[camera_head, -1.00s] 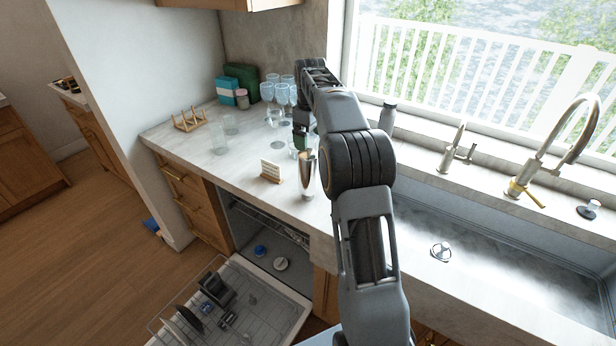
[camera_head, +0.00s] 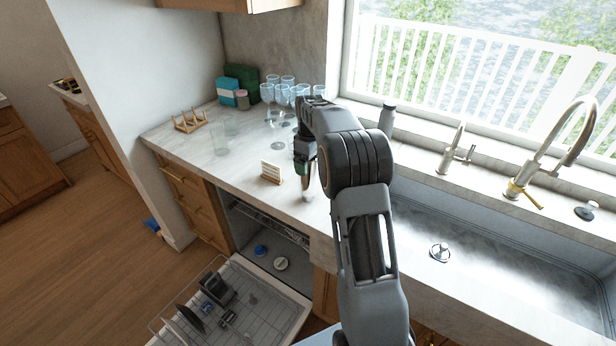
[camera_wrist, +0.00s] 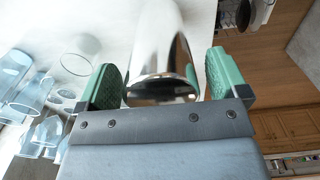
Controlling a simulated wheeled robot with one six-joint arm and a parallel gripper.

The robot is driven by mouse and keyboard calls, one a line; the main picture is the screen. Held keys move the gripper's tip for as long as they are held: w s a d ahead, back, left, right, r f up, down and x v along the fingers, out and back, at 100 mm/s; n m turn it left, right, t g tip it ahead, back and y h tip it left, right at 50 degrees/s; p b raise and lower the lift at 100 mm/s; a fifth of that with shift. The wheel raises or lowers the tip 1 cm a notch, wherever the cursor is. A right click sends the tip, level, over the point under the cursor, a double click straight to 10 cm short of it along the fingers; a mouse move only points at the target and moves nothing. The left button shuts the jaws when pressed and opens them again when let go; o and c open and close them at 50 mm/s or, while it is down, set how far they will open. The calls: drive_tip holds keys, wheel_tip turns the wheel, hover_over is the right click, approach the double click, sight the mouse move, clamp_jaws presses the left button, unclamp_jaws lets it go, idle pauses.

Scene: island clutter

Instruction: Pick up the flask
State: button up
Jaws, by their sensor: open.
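A shiny silver vessel, apparently the flask (camera_head: 308,186), stands on the counter near the dishwasher-side edge, its upper part hidden by my gripper in the head view. In the wrist view the silver flask (camera_wrist: 160,35) shows between the two green fingers of my gripper (camera_wrist: 162,62). The fingers are spread, one on either side; a narrow gap shows on the right, and contact on the left cannot be told. In the head view my gripper (camera_head: 304,158) is right at the flask's upper part.
A small card in a wooden holder (camera_head: 271,172) stands just left of the flask. Several glasses (camera_head: 268,93) stand farther back. A grey bottle (camera_head: 387,118) is on the windowsill. The sink (camera_head: 480,260) is to the right, and the open dishwasher rack (camera_head: 235,300) is below.

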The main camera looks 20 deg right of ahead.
drive_tip(key=c, duration=1.2)
drive_tip(key=shift+r, duration=0.15)
